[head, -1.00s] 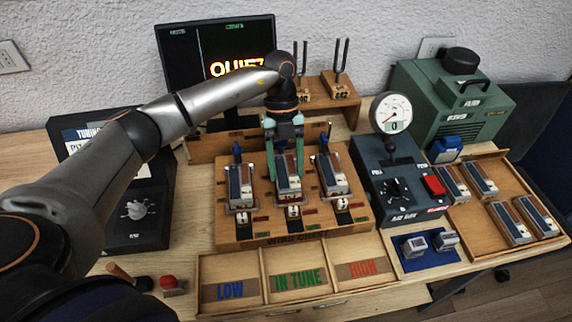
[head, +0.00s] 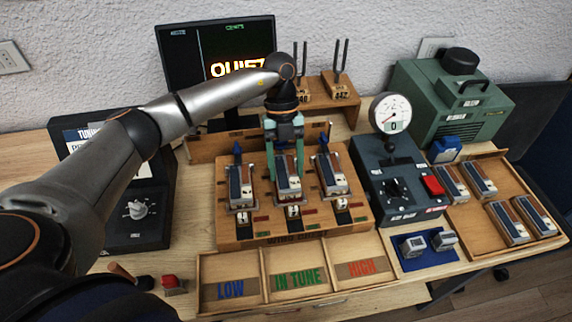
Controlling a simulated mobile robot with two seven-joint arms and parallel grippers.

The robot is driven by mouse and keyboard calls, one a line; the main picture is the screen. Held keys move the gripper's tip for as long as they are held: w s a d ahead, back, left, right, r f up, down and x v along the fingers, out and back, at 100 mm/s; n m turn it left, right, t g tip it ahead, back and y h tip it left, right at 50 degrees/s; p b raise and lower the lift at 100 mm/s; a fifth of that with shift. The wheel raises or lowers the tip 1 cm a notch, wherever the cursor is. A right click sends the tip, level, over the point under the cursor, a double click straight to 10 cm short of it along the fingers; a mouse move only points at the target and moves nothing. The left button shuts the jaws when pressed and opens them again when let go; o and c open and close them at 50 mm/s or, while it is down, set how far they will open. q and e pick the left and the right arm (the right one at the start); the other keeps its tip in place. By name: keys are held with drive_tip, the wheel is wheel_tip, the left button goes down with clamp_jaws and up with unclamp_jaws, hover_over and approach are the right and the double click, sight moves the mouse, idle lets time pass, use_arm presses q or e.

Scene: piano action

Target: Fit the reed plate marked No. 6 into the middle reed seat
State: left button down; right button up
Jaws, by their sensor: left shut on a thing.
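The wooden wind chest block (head: 232,232) stands mid-table with three reed seats in a row. A reed plate (head: 289,184) with a dark face, a brown stripe and a silver end is at the middle seat. My left gripper (head: 285,168) comes down from above with its green fingers on either side of this plate and is shut on it. I cannot read the plate's number, and the fingers partly hide its far end. Whether it sits fully down I cannot tell. Similar plates sit in the left seat (head: 240,186) and the right seat (head: 331,176). My right gripper is not in view.
Trays marked LOW (head: 230,289), IN TUNE (head: 299,279) and HIGH (head: 361,267) lie in front. A dial-gauge box (head: 392,185) stands right of the block. A wooden tray (head: 477,212) holds several more plates. Tuning forks (head: 341,68) and a screen (head: 180,65) are behind.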

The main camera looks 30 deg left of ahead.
use_arm(q)
drive_tip(key=shift+f, duration=0.5)
idle(1.0)
drive_tip(key=shift+c, duration=0.2)
unclamp_jaws()
drive_tip(key=b+v, duration=0.1)
drive_tip(key=v, duration=1.1)
drive_tip(key=shift+r, duration=0.25)
drive_tip(key=shift+f, duration=0.1)
idle(0.4)
